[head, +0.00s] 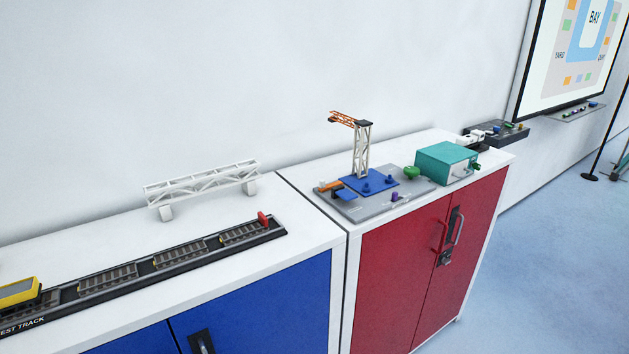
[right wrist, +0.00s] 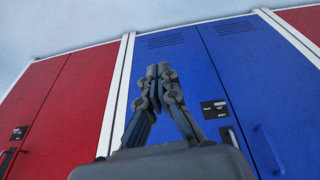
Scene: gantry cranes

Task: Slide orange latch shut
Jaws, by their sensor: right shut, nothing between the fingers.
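In the head view, a small orange piece (head: 329,185), which looks like the orange latch, lies at the left end of a grey base plate (head: 370,210) on the red cabinet. It is too small to tell its position. A model crane with an orange jib (head: 345,118) stands upright on a blue plate (head: 381,184) on the same base. My right gripper (right wrist: 158,71) shows in the right wrist view, shut and empty, in front of the cabinet doors and away from the latch. My left gripper is in neither view.
The red cabinet (head: 395,270) and blue cabinet (head: 280,310) stand side by side against the wall. A teal box (head: 446,160) is right of the base. A white truss (head: 200,185) and black test track (head: 190,255) are on the left. Open floor lies at right.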

